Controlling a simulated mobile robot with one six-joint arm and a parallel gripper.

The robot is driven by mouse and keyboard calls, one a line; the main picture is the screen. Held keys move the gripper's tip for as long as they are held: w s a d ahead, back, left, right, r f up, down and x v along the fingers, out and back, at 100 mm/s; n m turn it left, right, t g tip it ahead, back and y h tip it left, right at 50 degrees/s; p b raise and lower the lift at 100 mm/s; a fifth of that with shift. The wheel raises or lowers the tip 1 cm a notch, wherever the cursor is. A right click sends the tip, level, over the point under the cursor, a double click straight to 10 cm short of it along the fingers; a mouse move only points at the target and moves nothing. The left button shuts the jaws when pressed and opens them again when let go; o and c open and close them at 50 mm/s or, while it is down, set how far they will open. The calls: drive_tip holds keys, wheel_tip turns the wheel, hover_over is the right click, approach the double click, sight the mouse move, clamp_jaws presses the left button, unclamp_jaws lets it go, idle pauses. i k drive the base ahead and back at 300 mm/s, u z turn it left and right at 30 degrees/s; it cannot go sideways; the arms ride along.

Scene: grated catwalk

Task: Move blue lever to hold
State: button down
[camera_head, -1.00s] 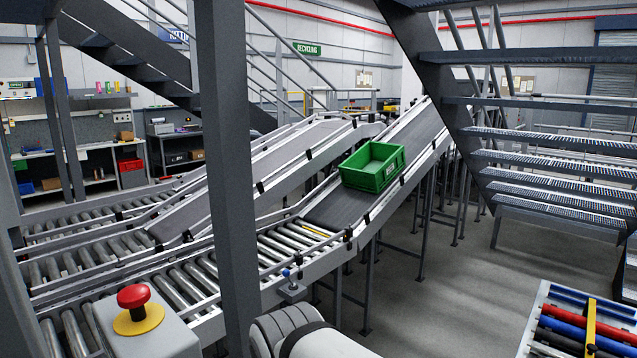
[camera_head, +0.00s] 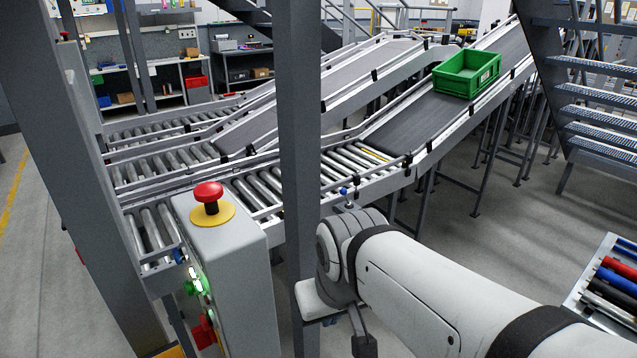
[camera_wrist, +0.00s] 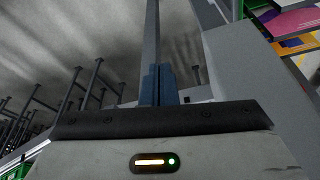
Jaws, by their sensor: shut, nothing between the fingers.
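A small blue knob (camera_head: 344,191) on a short stem stands on a grey bracket at the near conveyor's side rail. Another small blue part (camera_head: 179,256) shows at the left side of the grey control box (camera_head: 227,235). I cannot tell which is the blue lever, and no hold mark is readable. My gripper (camera_head: 330,321) hangs low beside the post, below and nearer than the knob, mostly hidden by its own body. In the wrist view its blue fingers (camera_wrist: 157,85) are together and empty, pointing past a grey surface and floor.
A red stop button (camera_head: 208,192) tops the control box; green and red parts are on its side. A grey post (camera_head: 300,130) stands close to my arm. A green crate (camera_head: 467,73) sits on the inclined belt. Stairs are at right, coloured rollers (camera_head: 615,280) at lower right.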

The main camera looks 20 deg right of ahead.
sight(344, 191)
drive_tip(key=z, duration=1.75)
drive_tip(key=i, duration=1.35)
drive_tip(key=u, duration=1.7)
